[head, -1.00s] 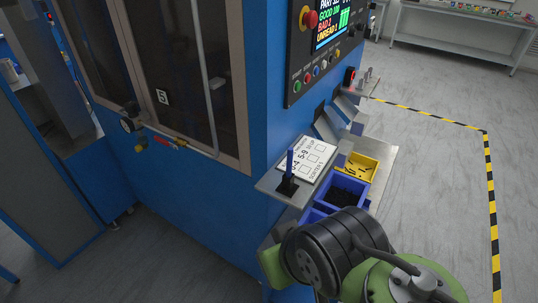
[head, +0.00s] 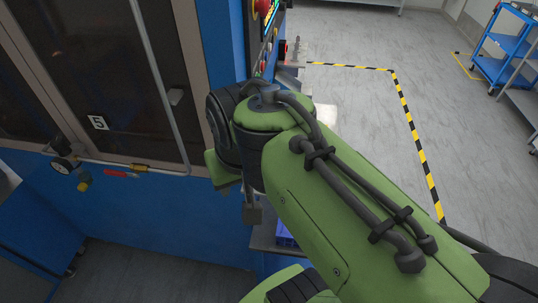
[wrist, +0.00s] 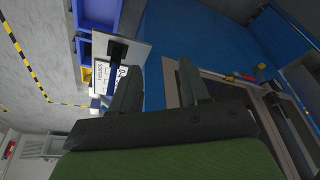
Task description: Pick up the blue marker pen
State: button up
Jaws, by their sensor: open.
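The blue marker pen (wrist: 111,78) shows in the wrist view, left of my fingers, standing in a black holder (wrist: 117,50). The holder sits on a pale shelf (wrist: 136,54) on the side of the blue machine. The wrist picture is roughly upside down, so the pen points down in it. My gripper (wrist: 161,63) is open, with nothing between its two dark fingers. The pen is outside the fingers, to the left of the nearer one. In the head view my green arm hides the pen, its holder and most of the shelf.
A white card with printing (wrist: 101,74) lies beside the holder. A blue bin (wrist: 98,13) and a yellow bin (wrist: 84,50) are next to the shelf. The blue machine (head: 140,215) stands close on the left. Yellow-black floor tape (head: 413,130) marks open floor.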

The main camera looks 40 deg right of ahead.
jog(key=w+d+r+m+g+y+p, duration=0.1)
jog(key=w+d+r+m+g+p, duration=0.2)
jog(key=d, duration=0.4)
jog(key=w+d+r+m+p, duration=0.2)
jog(key=w+d+m+p, duration=0.2)
jog(key=d, duration=0.4)
jog(key=f, duration=0.3)
jog(key=f+b, duration=0.1)
jog(key=f, duration=0.3)
jog(key=f+b, duration=0.1)
jog(key=f, duration=0.3)
jog(key=shift+s+a, duration=0.15)
jog(key=shift+s, duration=0.2)
notch_tip(320, 180, down, 6)
jog(key=shift+s+r, duration=0.1)
jog(key=shift+r, duration=0.25)
grip_shut()
